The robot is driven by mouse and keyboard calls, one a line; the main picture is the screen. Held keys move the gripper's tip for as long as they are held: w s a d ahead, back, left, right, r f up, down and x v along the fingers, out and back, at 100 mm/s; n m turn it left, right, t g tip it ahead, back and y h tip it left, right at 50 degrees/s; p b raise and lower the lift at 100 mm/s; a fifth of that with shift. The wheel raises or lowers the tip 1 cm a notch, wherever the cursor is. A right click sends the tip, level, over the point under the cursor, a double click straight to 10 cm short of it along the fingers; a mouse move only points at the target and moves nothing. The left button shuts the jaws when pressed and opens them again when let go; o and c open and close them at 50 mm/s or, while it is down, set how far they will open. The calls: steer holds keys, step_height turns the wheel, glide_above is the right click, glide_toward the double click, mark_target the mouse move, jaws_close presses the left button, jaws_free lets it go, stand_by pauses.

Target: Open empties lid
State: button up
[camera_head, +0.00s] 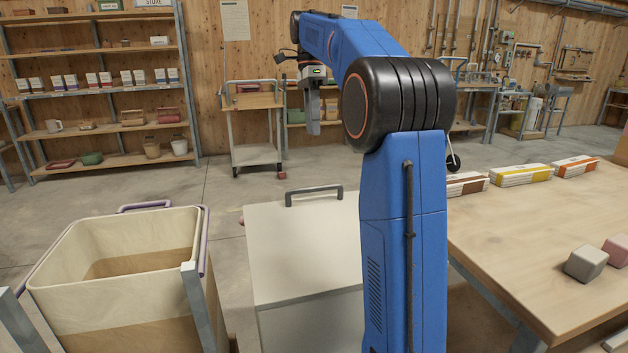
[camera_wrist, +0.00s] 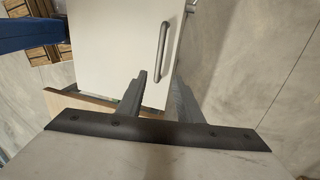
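A pale box top with a dark grey bar handle (camera_head: 314,194) stands in the middle of the head view. I take this white panel (camera_head: 295,250) as the empties lid; it lies flat and looks closed. In the wrist view the lid (camera_wrist: 105,45) fills the upper middle, with its handle (camera_wrist: 162,50) near its right edge. My gripper (camera_head: 314,130) hangs fingers down, above the handle in the picture and apart from it. In the wrist view my gripper (camera_wrist: 160,85) has its two fingers spread with nothing between them. My arm hides the lid's right part.
A wooden table (camera_head: 540,240) with blocks and flat packs is at right. Shelves (camera_head: 100,85) and a trolley (camera_head: 255,120) stand at the back. Open concrete floor lies between.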

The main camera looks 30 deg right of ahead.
steer(key=s+f, duration=0.1)
steer(key=f, duration=0.4)
steer(key=s+f, duration=0.1)
steer(key=f, duration=0.4)
steer(key=s+a+f, duration=0.1)
steer(key=f, duration=0.5)
steer(key=shift+c, duration=0.6)
steer(key=shift+r, duration=0.1)
jaws_close()
